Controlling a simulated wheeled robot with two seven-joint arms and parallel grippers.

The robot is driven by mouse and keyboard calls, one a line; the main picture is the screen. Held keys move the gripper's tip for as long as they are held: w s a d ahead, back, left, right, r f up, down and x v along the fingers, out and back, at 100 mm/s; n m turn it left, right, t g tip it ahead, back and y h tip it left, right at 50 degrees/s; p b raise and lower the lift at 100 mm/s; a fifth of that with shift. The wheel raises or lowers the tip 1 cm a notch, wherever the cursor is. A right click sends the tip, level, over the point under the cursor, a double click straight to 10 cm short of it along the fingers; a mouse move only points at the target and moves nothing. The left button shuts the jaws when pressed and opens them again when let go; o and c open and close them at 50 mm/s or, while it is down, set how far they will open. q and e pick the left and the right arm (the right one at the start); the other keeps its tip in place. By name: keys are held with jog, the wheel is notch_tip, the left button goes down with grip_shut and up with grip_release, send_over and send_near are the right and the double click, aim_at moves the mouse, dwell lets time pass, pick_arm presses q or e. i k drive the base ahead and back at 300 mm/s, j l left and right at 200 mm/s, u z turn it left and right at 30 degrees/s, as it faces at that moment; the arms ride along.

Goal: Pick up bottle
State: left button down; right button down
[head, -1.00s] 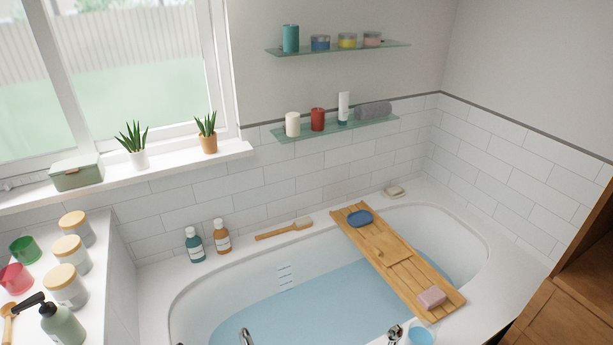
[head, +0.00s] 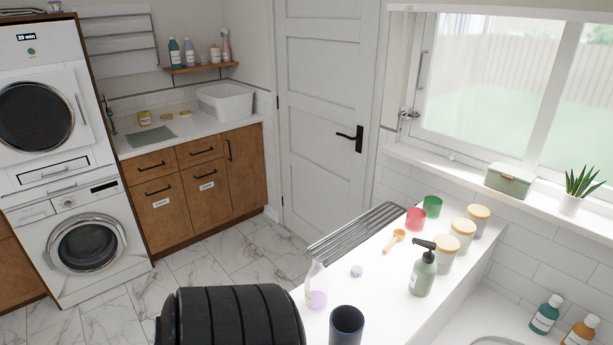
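Several bottles are in the head view, and I cannot tell which one the task means. A clear bottle with purple liquid (head: 316,286) stands upright on the white counter. A green pump bottle (head: 423,270) stands to its right. A teal bottle (head: 545,314) and an amber bottle (head: 580,331) stand on the tub edge at the lower right. More bottles, one teal (head: 174,52), one lilac (head: 190,52) and one pinkish (head: 226,45), stand on the far wall shelf. Neither gripper is in view.
The white counter (head: 385,290) also holds a dark blue cup (head: 346,325), a lilac cap (head: 356,271), a wooden scoop (head: 394,241), red and green cups and wood-lidded jars. A stacked washer and dryer (head: 85,245) stand left. The marble floor (head: 215,280) between is clear.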

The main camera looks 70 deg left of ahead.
aim_at(317, 280)
jog(key=k+u, duration=0.25)
jog(key=u, duration=0.15)
jog(key=k+j+u, duration=0.1)
jog(key=u, duration=0.3)
jog(key=k, duration=0.1)
